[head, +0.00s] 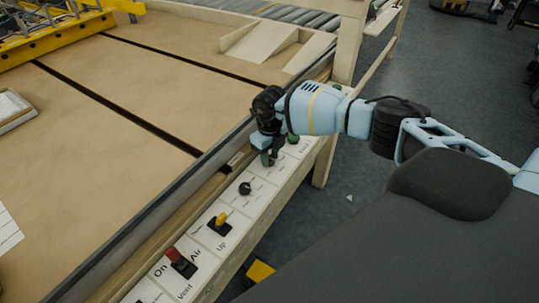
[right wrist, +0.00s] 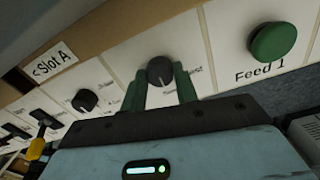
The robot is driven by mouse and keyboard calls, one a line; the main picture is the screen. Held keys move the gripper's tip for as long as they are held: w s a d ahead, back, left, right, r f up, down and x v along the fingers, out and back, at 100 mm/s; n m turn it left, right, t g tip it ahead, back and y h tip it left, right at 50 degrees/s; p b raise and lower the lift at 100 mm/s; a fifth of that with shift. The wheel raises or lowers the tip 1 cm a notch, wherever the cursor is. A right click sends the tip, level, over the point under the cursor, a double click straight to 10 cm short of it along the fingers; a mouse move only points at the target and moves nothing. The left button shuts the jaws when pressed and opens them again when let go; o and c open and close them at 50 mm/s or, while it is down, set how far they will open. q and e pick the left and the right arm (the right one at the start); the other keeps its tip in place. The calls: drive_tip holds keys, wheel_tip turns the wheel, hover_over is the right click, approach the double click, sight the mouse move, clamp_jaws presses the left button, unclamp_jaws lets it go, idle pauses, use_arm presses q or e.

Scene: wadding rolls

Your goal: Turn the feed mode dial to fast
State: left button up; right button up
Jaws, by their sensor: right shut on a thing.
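My right gripper (head: 268,158) is at the control panel along the table's edge. In the right wrist view its two green fingers (right wrist: 161,90) are closed on the sides of a round black dial (right wrist: 160,70). The dial sits on a white label plate; the small print around it is too blurred to read, so its setting cannot be told. In the head view the gripper hides this dial. A second black dial (head: 245,188) is free on the neighbouring plate and also shows in the right wrist view (right wrist: 85,100). My left gripper is not in view.
A green button (right wrist: 273,42) marked "Feed 1" is right beside the held dial.

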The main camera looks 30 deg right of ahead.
drive_tip(key=n+b, duration=0.1)
drive_tip(key=n, duration=0.8)
drive_tip(key=shift+n+b, duration=0.35)
drive_tip(key=shift+n, duration=0.05)
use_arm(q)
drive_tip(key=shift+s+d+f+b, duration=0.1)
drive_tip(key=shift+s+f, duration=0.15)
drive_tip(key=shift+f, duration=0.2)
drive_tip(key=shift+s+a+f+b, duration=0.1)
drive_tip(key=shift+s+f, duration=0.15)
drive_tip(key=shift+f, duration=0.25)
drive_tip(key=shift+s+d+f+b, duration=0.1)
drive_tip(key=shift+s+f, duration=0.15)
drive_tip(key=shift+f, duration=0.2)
use_arm(e)
drive_tip(key=shift+n, duration=1.4)
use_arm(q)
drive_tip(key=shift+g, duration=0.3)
use_arm(e)
drive_tip(key=shift+r, duration=0.1)
drive_tip(key=o, duration=0.9)
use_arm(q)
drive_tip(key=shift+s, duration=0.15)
use_arm(e)
drive_tip(key=shift+o, duration=0.4)
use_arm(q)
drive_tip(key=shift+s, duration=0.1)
